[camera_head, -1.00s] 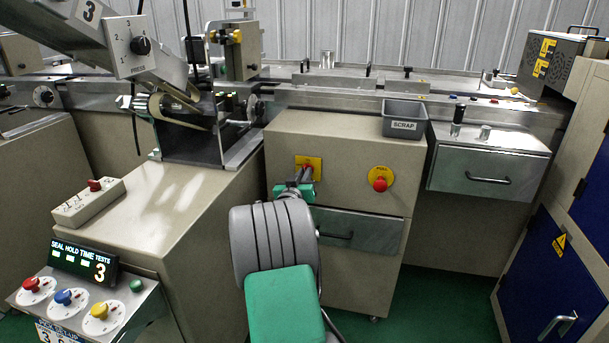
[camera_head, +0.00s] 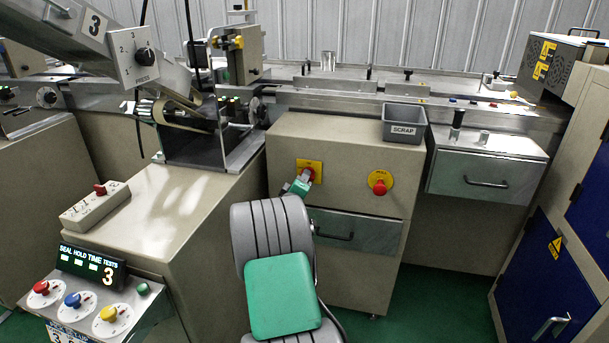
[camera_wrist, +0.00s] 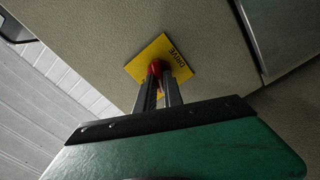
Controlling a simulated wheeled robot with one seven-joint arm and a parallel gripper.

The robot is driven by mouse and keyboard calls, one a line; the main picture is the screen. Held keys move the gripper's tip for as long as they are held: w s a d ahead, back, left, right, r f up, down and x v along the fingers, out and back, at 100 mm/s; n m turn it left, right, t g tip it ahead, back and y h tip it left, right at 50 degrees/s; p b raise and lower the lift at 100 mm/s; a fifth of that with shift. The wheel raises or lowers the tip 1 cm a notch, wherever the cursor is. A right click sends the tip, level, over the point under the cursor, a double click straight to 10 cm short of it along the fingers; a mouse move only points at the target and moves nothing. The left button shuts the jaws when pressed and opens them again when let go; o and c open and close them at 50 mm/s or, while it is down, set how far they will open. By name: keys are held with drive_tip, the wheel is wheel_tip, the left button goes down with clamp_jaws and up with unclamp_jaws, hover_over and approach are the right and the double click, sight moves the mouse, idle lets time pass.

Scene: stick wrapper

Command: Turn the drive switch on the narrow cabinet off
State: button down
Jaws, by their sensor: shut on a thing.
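The narrow cabinet (camera_head: 350,140) stands in the middle of the head view. On its front, upper left, is the drive switch (camera_head: 308,173), a red knob on a yellow plate. It also shows in the wrist view as a red knob (camera_wrist: 155,68) on a yellow plate lettered DRIVE (camera_wrist: 170,52). My gripper (camera_wrist: 158,80) is at the switch, its two dark fingers shut on the red knob. In the head view my gripper (camera_head: 301,183) is partly hidden by my own arm. The fingers cover part of the knob, so its exact setting cannot be told.
A red button on a round yellow plate (camera_head: 380,184) is to the right on the same front. A drawer with a handle (camera_head: 355,232) lies below. A grey SCRAP bin (camera_head: 404,124) stands on top. A lit control panel (camera_head: 95,290) is at lower left.

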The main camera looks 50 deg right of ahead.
drive_tip(key=n+p, duration=0.2)
drive_tip(key=n, duration=0.3)
drive_tip(key=shift+p, duration=0.3)
drive_tip(key=shift+f, duration=0.1)
drive_tip(key=c, duration=1.5)
unclamp_jaws()
drive_tip(key=shift+o, duration=0.2)
drive_tip(key=shift+a, duration=0.1)
drive_tip(key=v, duration=0.7)
drive_tip(key=shift+s+a+p, duration=0.2)
drive_tip(key=shift+a+p, duration=0.1)
drive_tip(key=shift+a, duration=0.05)
